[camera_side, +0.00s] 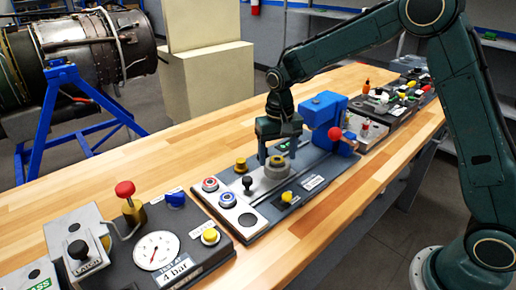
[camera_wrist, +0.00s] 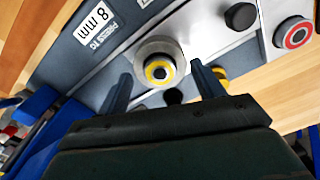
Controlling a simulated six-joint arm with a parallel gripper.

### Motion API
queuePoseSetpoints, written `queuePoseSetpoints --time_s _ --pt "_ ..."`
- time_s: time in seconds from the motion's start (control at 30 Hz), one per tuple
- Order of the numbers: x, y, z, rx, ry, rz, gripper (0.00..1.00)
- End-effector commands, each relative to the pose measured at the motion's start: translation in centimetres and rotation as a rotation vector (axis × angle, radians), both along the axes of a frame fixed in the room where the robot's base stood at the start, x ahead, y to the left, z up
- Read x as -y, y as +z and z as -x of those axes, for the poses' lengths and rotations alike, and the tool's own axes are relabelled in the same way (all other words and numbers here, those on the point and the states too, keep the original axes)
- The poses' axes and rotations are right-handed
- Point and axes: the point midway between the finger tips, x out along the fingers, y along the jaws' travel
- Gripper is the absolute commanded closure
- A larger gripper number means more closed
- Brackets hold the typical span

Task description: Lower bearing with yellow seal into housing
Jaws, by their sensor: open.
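The bearing with the yellow seal (camera_wrist: 159,71) shows as a yellow ring with a dark centre. It sits at the mouth of the round grey housing (camera_wrist: 147,48), inside its rim; how deep it sits I cannot tell. In the side view the yellow ring (camera_side: 277,160) shows at the top of the grey housing (camera_side: 272,178), on the press plate. My gripper (camera_side: 278,157) points down above the housing. In the wrist view its fingers (camera_wrist: 163,88) are spread apart, one on each side of the bearing, with gaps between.
A red-ringed bearing (camera_side: 210,184) and a blue-ringed one (camera_side: 227,200) sit on the plate's left, near a black knob (camera_side: 247,181). A blue press (camera_side: 324,110) with a red ball handle (camera_side: 335,133) stands close right of my gripper. Bare wooden bench (camera_side: 165,150) lies left.

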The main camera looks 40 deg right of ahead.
Motion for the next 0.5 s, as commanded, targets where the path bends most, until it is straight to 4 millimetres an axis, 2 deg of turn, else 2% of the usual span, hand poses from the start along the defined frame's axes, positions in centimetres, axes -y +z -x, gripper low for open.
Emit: queuePoseSetpoints --time_s 0.23,0.5 --pt "0.0 0.5 0.0 0.001 0.0 0.0 0.32" --pt "0.0 2.0 0.0 0.002 0.0 0.0 0.32"
